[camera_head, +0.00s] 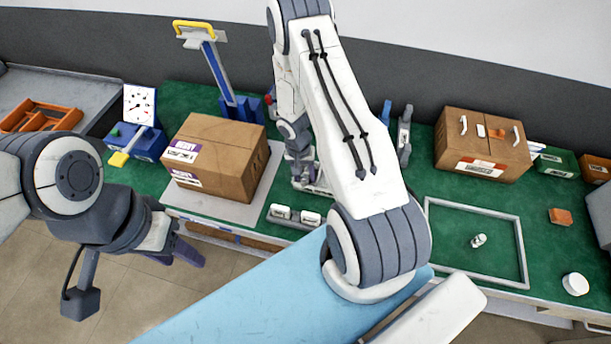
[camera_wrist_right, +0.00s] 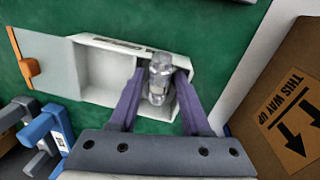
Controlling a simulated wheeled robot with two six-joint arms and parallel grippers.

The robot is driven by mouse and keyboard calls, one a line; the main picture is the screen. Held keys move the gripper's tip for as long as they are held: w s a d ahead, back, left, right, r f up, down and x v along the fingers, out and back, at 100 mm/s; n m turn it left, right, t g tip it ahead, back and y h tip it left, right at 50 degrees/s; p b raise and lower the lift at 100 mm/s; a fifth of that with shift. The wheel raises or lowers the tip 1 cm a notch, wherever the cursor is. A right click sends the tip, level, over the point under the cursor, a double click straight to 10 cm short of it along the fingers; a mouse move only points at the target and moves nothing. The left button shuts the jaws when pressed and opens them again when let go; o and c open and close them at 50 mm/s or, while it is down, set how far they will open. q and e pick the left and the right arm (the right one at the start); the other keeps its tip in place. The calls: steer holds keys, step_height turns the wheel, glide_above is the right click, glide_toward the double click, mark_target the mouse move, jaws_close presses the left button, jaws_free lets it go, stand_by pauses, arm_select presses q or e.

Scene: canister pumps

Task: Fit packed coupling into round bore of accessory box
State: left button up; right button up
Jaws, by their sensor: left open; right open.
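The white accessory box (camera_wrist_right: 105,73) lies open in the right wrist view, its pale lid (camera_wrist_right: 45,62) folded out to the left with an orange latch. A grey metallic coupling (camera_wrist_right: 158,80) is at the box's right part, between the two purple fingers of my right gripper (camera_wrist_right: 156,85). The fingers are open around it; whether they touch it I cannot tell. The round bore is not discernible, perhaps hidden by the coupling. In the head view my right gripper (camera_head: 303,170) is mostly behind its own arm. My left gripper (camera_head: 185,250) is open and empty before the table's front edge.
A cardboard carton (camera_head: 215,150) stands left of my right gripper. Another carton (camera_head: 482,145) stands at the back right. A small fitting (camera_head: 478,240) lies inside a grey frame (camera_head: 522,250). Blue clamps (camera_wrist_right: 45,130) stand near the box. A small tray (camera_head: 294,217) is at the front.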

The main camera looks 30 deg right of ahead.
jaws_close()
steer(key=shift+r, duration=0.15)
